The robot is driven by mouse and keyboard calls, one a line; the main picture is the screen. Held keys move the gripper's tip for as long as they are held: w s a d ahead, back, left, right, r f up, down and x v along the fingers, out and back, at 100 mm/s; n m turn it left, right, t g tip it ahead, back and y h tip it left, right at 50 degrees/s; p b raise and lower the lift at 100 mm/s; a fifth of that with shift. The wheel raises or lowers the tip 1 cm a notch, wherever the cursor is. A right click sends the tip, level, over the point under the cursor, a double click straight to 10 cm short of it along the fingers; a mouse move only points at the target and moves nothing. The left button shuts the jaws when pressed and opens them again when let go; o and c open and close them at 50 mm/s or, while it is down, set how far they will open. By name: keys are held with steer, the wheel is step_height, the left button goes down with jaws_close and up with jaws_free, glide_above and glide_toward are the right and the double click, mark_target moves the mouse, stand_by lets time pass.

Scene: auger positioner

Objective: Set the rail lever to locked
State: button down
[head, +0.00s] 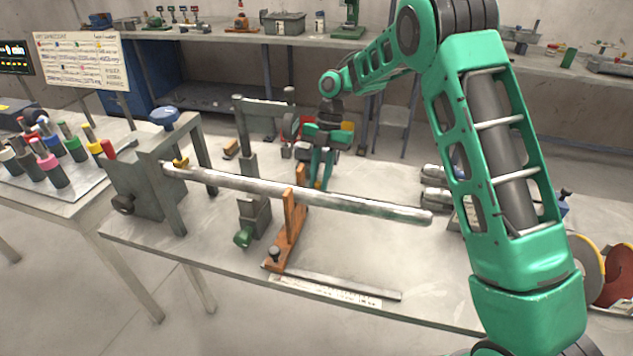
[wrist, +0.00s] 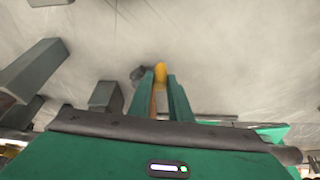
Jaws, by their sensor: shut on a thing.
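My gripper (head: 318,186) points down behind the long metal rod, beside the orange bracket. In the wrist view its two green fingers (wrist: 160,95) are closed around a slim lever with a yellow tip (wrist: 160,74). I take this to be the rail lever. A bit of yellow also shows low between the fingers in the head view. The lever's lower part and any lock marking are hidden, so its setting cannot be read.
The metal rod (head: 370,205) runs from the grey clamp block (head: 150,185) across the orange bracket (head: 290,225), close in front of my gripper. A grey post (head: 247,160) stands left of it. A flat bar (head: 345,284) lies near the table's front edge.

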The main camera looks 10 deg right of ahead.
steer(key=shift+w+d+r, duration=0.1)
steer(key=shift+w+r, duration=0.05)
steer(key=shift+w, duration=0.1)
stand_by(0.3)
steer(key=c, duration=1.7)
jaws_free()
steer(key=shift+o, duration=0.3)
steer(key=shift+s, duration=0.1)
steer(key=v, duration=1)
steer(key=shift+w+r, duration=0.2)
steer(key=shift+r, duration=0.15)
steer(key=shift+c, duration=0.6)
